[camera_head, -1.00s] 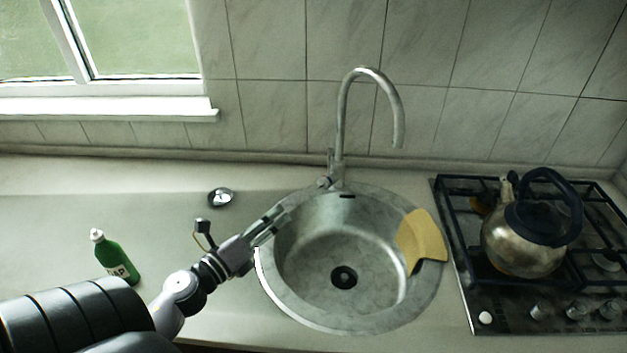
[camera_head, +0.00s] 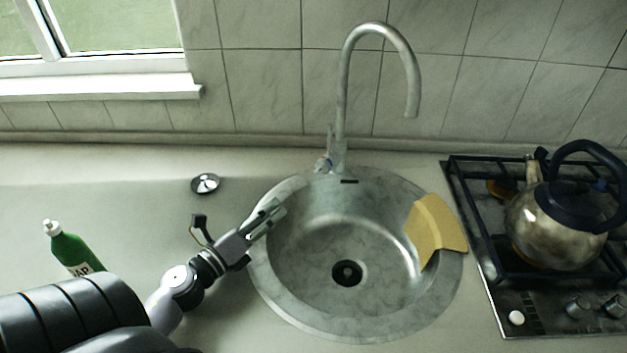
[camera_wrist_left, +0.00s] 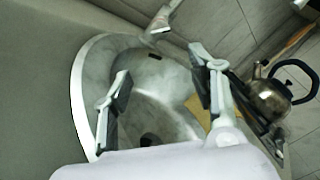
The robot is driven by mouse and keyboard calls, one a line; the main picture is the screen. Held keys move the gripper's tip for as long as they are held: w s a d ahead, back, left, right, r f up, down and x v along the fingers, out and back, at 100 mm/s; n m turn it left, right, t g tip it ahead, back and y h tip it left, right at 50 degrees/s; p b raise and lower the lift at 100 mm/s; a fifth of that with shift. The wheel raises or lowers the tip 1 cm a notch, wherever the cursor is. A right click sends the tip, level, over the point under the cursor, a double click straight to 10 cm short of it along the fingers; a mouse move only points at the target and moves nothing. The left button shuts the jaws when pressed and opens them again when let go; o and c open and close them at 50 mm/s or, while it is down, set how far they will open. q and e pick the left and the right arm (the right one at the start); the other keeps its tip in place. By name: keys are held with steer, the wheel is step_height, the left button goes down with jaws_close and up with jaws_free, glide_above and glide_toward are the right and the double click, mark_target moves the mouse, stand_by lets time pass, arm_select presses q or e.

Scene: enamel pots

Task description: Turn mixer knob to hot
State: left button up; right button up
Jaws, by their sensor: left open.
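The chrome mixer tap (camera_head: 342,95) stands behind the round metal sink (camera_head: 300,310), with its high spout arching to the right. The mixer knob (camera_head: 323,165) is a small part at the left of the tap's base, with a thin upright lever. My left gripper (camera_head: 277,212) is open and empty over the sink's left rim, in front and to the left of the knob, and apart from it. In the left wrist view, the two fingers (camera_wrist_left: 165,80) are spread, with the tap base (camera_wrist_left: 158,28) beyond them. My right gripper is not in view.
A yellow cloth or sponge (camera_head: 433,230) lies on the sink's right rim. A kettle (camera_head: 560,225) stands on the gas stove at right. A green soap bottle (camera_head: 75,250) and a small metal drain cover (camera_head: 205,183) are on the left counter. The space above the sink is open.

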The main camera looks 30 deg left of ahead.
mark_target(318, 171)
arm_select(q)
steer(key=w+p, duration=0.1)
steer(key=w, duration=0.4)
steer(key=w+p, duration=0.1)
steer(key=w, duration=0.4)
steer(key=w+p, duration=0.1)
steer(key=w, duration=0.5)
steer(key=shift+d+r+p, duration=0.1)
steer(key=shift+d+p, duration=0.3)
steer(key=shift+w, duration=0.55)
steer(key=shift+c, duration=0.3)
steer(key=c, duration=1.1)
